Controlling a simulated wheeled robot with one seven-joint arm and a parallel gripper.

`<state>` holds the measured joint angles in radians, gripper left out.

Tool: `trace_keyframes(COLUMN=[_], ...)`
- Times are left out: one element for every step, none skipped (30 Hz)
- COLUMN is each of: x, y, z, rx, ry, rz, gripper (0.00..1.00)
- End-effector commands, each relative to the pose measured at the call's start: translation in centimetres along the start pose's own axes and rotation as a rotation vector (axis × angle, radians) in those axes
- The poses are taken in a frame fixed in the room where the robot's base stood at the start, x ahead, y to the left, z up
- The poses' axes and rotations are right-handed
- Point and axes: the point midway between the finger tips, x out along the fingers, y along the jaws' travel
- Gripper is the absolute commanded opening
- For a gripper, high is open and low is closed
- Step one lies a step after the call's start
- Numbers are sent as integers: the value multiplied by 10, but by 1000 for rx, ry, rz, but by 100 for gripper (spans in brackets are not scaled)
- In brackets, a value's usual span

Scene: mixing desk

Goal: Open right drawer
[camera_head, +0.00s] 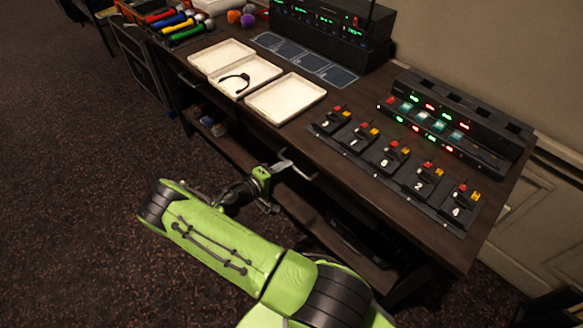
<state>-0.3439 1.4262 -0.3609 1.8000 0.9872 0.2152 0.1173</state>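The dark wooden desk (300,125) runs diagonally across the picture. My gripper (291,188) is at the desk's front edge, left of the controller row. Its two grey finger parts stand apart, one higher against the desk front and one lower, and I see nothing between them. The right drawer's front and handle cannot be made out clearly; the gripper and the desk's overhang cover or shade that area. I cannot tell whether the gripper touches the desk.
Several numbered lever modules (386,162) line the desk's right front, with a lit console (440,122) behind. White trays (285,98) lie mid-desk, one holding a black cable-like item (235,82). A lower shelf (330,228) sits beneath. Carpet (80,200) at left is clear.

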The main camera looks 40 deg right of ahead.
Motion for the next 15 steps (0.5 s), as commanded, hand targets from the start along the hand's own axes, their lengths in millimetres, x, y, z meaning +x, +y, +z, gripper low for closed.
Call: trace_keyframes(x=[11,16,22,26,29,32,34,35,36,36,36,36,36,36,36], y=[-2,-2,-2,-2,-2,-1,-1,-1,0,0,0,0,0,0,0], z=[1,1,1,1,1,0,0,0,0,0,0,0,0,0,0], rx=[1,1,1,1,1,0,0,0,-1,-1,-1,-1,-1,-1,0], ry=[-4,-3,-3,-3,-2,-1,-1,0,0,0,0,0,0,0,0], rz=[1,0,-1,-1,-1,-1,-1,0,0,0,-1,-1,-1,-1,-1], gripper=[30,30,30,30,30,30,30,30,30,30,30,30,30,30,28])
